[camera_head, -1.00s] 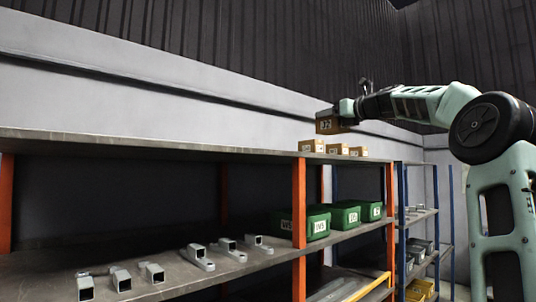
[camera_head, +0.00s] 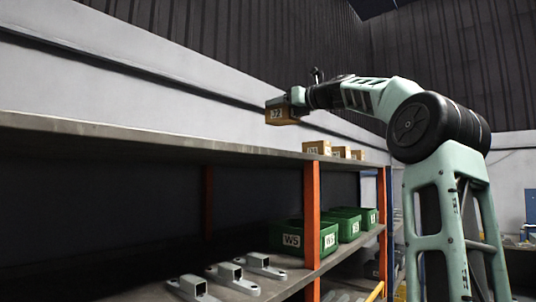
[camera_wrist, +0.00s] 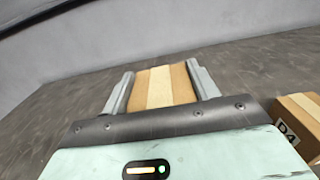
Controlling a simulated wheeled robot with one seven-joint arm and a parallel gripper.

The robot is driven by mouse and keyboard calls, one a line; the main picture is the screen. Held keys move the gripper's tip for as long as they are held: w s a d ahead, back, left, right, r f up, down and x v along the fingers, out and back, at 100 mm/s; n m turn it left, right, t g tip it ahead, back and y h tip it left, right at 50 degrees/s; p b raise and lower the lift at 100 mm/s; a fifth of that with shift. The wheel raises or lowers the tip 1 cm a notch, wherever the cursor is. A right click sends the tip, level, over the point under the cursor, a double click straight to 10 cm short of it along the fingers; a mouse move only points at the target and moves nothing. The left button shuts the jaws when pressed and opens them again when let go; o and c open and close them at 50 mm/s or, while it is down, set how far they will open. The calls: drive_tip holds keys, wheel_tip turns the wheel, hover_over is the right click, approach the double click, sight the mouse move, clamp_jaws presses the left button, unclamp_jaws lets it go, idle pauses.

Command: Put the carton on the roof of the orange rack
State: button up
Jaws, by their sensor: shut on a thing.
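My gripper (camera_head: 291,103) is shut on a brown carton (camera_head: 281,114) with a white label. In the head view the carton is above the roof (camera_head: 170,139) of the orange rack, with a visible gap over its front edge. It is left of a short row of cartons on the roof. In the wrist view the fingers of my gripper (camera_wrist: 162,76) lie along both sides of the carton (camera_wrist: 158,88), which has a pale tape strip. The grey roof (camera_wrist: 245,62) spreads around it. The carton's underside is hidden there.
Several small cartons (camera_head: 317,148) stand on the roof to the right; one labelled carton (camera_wrist: 300,122) is close by my gripper's right side in the wrist view. The roof left of them looks clear. Green bins (camera_head: 293,238) and metal brackets (camera_head: 233,276) lie on the shelf below. A wall stands behind.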

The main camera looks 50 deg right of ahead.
wheel_tip(320, 180, down, 9)
drive_tip(key=shift+s+f+b, duration=0.1)
drive_tip(key=shift+f+b, duration=0.1)
drive_tip(key=shift+b, duration=0.75)
drive_tip(key=o, duration=1.1)
drive_tip(key=shift+s+d+f+b, duration=0.15)
drive_tip(key=shift+s+b, duration=0.15)
drive_tip(key=shift+b, duration=0.1)
drive_tip(key=shift+s+d+b, duration=0.2)
drive_tip(key=shift+s+b, duration=1.9)
drive_tip(key=shift+s, duration=0.75)
drive_tip(key=shift+s+d+b, duration=0.15)
drive_tip(key=shift+s+b, duration=1.95)
drive_tip(key=shift+s, duration=0.75)
